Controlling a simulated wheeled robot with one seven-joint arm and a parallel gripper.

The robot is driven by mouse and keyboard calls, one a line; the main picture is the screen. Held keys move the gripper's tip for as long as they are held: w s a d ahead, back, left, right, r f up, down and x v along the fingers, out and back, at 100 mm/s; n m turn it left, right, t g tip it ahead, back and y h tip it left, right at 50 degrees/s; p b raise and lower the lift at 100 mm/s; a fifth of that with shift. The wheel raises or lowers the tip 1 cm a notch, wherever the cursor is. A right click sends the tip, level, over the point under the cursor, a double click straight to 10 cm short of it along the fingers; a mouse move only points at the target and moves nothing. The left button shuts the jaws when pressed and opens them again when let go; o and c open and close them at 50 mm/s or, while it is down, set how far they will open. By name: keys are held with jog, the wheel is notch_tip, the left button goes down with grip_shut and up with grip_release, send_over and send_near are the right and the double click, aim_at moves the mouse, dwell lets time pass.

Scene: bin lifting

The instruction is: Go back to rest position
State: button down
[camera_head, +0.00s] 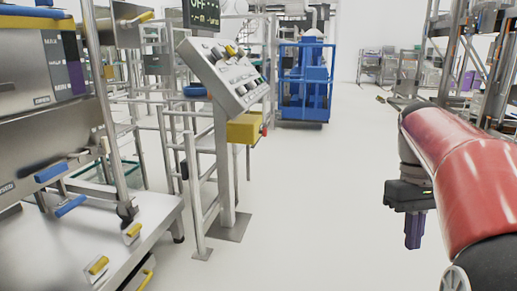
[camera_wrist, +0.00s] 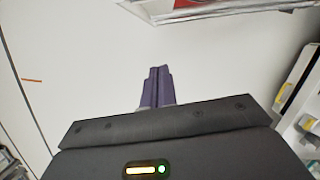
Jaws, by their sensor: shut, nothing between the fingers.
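My gripper (camera_head: 413,243) hangs at the right of the head view at the end of my red arm, its purple fingers pointing down over open floor. In the wrist view my gripper (camera_wrist: 157,70) shows its two purple fingers pressed together with nothing between them. It touches no object in either view. The fingers are over pale floor in the wrist view.
A control panel (camera_head: 222,75) on a metal post stands left of centre, with a yellow box (camera_head: 246,127) on it. A steel machine (camera_head: 45,120) fills the left. A blue caged unit (camera_head: 305,85) stands behind. Shelving (camera_head: 485,60) is far right. The middle floor is clear.

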jog(key=b+x, duration=0.2)
jog(key=x, duration=0.5)
jog(key=w+a+n+p, duration=0.1)
jog(key=w+n+p, duration=0.1)
jog(key=w, duration=0.5)
jog(key=shift+p, duration=0.3)
jog(key=shift+w+f, duration=0.1)
jog(key=shift+w, duration=0.15)
